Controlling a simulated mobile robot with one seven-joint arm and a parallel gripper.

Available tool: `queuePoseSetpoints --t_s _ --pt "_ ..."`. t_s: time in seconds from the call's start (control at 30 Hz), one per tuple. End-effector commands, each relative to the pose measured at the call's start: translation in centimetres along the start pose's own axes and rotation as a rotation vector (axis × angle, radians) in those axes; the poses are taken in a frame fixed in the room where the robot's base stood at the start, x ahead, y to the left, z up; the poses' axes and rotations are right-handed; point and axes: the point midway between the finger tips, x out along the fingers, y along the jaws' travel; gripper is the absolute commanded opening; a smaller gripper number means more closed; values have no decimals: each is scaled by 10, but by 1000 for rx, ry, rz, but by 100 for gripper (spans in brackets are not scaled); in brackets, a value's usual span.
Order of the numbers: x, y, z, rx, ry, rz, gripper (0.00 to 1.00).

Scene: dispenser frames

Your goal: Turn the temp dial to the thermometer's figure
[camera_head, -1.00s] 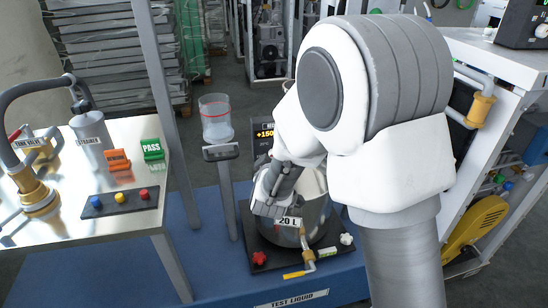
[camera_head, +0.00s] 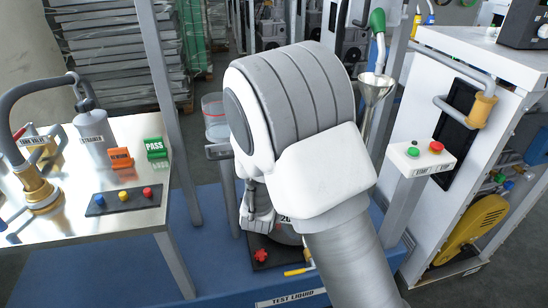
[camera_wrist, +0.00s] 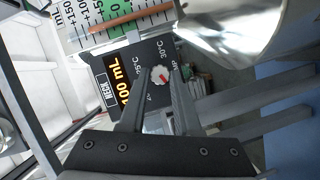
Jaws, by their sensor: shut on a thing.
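The temp dial (camera_wrist: 160,75) is a small pale knob with a red mark, on a dark panel (camera_wrist: 108,67) in the wrist view. Labels 25°C and 30°C are beside it; the exact setting of the red mark is too small to read. My gripper (camera_wrist: 158,82) has one finger on each side of the dial and is shut on it.
A mL scale (camera_wrist: 118,17) and a shiny metal vessel (camera_wrist: 228,22) are close to the panel in the wrist view. A steel table (camera_head: 150,215) with a button strip (camera_head: 122,202) is at left. A funnel (camera_head: 376,90) and start/stop box (camera_head: 420,160) are at right.

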Motion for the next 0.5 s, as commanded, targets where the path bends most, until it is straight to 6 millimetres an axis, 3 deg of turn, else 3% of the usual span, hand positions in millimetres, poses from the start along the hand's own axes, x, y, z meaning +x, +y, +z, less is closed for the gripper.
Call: queuePoseSetpoints --t_s 0.3,0.33,0.47,0.5 --pt "1 1 -1 -1 1 4 0" --pt "1 1 -1 -1 1 4 37" --pt "0 1 0 0 1 3 60" --pt "0 1 0 0 1 2 62"
